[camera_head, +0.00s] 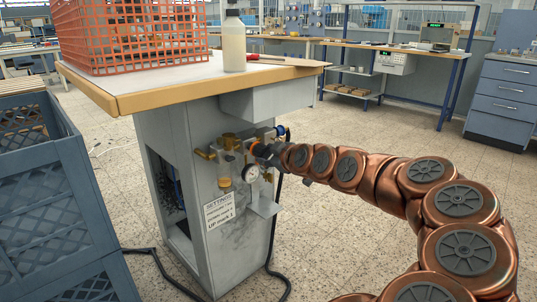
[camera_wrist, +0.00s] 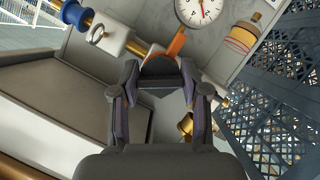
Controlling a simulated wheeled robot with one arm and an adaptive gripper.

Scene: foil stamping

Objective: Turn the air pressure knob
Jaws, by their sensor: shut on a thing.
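The air unit is on the side of the grey cabinet (camera_head: 185,190), under the worktop. My gripper (camera_head: 264,152) reaches it from the right, its jaws closed around the dark air pressure knob. In the wrist view my gripper (camera_wrist: 160,84) has a finger on each side of the dark knob (camera_wrist: 160,68). An orange part (camera_wrist: 177,45) shows just beyond the knob. The white pressure gauge (camera_head: 251,173) is close below the gripper in the head view; its dial (camera_wrist: 196,10) is partly cut off at the wrist view's top. The knob is mostly hidden in the head view.
A settings notice (camera_head: 219,211) is on the cabinet below the filter bowl (camera_head: 224,175). An orange wire basket (camera_head: 130,35) and a bottle (camera_head: 233,45) stand on the worktop (camera_head: 190,85). Blue crates (camera_head: 50,190) are at left. Black hoses cross the floor; right floor is open.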

